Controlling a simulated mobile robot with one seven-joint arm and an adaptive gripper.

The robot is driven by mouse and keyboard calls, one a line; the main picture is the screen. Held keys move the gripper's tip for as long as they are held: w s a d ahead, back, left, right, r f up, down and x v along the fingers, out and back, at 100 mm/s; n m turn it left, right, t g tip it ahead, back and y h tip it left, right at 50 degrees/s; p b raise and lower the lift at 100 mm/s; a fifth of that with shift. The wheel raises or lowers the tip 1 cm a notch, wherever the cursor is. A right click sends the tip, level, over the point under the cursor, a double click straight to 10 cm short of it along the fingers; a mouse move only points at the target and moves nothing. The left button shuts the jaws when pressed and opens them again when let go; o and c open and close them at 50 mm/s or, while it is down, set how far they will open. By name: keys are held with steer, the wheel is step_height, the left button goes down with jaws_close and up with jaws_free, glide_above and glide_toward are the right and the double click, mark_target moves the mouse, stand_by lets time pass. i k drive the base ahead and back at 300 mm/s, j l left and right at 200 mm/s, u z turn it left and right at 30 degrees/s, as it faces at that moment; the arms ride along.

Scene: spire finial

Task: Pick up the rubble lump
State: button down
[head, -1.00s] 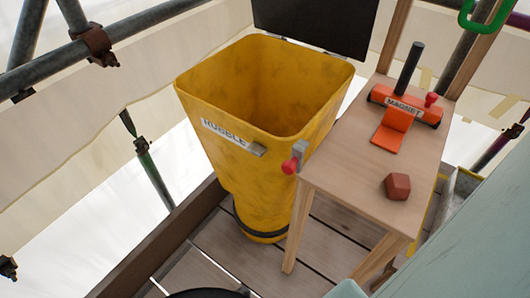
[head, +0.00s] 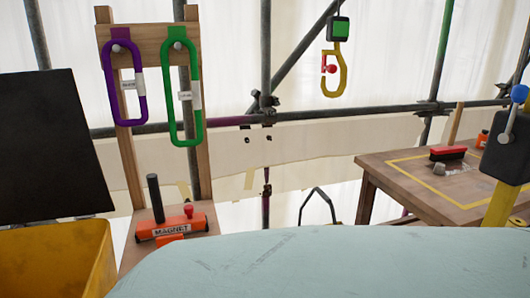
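No reddish-brown lump shows in the head view now; the part of the small wooden stand (head: 207,213) where it lay is outside the picture or hidden behind the pale blue surface in front. A small grey lump (head: 439,169) sits on the wooden bench at the right, beside a red-topped brush (head: 448,153). I cannot tell whether it is rubble. The yellow rubble bin (head: 60,257) shows only in part at the lower left. My gripper is not in view.
An orange magnet tool (head: 171,226) lies on the stand. Purple (head: 126,84) and green (head: 183,92) carabiners hang above it. A yellow hook (head: 334,75) hangs from above. The bench (head: 400,178) has a yellow outline. Scaffold poles cross behind.

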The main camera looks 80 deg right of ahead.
mark_target(439, 168)
steer(key=k+j+z, duration=0.1)
steer(key=z, duration=3.85)
steer(key=l+z, duration=0.1)
steer(key=z, duration=0.35)
steer(key=i+z, duration=0.15)
steer(key=z, duration=0.3)
steer(key=i+l+z, duration=0.1)
steer(key=z, duration=0.3)
steer(key=i, duration=2.9)
steer(key=i+u, duration=0.2)
steer(key=u, duration=0.15)
steer(key=i+l+u, duration=0.15)
steer(key=u, duration=0.2)
steer(key=i+l+u, duration=0.15)
steer(key=u, duration=0.2)
